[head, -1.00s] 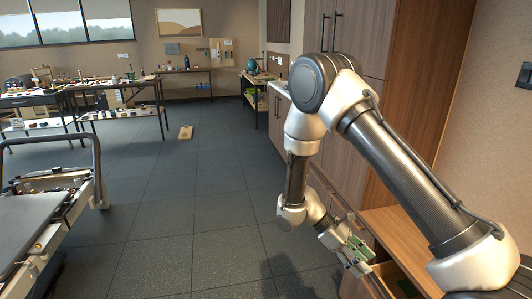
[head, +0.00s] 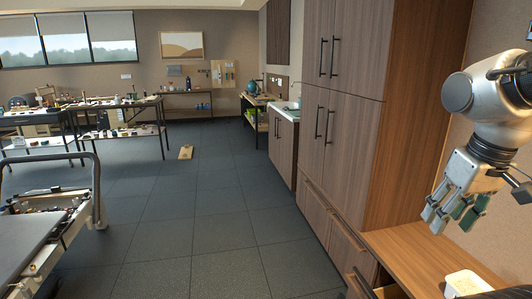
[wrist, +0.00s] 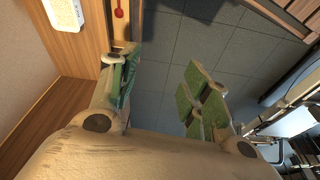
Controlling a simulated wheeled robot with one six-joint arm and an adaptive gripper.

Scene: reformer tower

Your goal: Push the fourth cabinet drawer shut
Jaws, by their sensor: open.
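The low wooden cabinet (head: 425,248) runs along the right side in the head view, with drawer fronts and bar handles on its face. One drawer (head: 392,292) stands pulled out at the bottom edge, mostly cut off by the frame. I cannot tell its number for sure. My gripper (head: 450,212) is open and empty, raised above the cabinet top at the right, apart from the drawer. In the wrist view my gripper (wrist: 160,88) shows its green-padded fingers spread, with dark floor between them.
A white block-like item (head: 465,283) lies on the cabinet top. A tall wooden cupboard (head: 350,150) stands behind it. The tiled floor (head: 195,215) to the left is clear up to the reformer (head: 45,230). A small board (head: 186,152) lies farther off.

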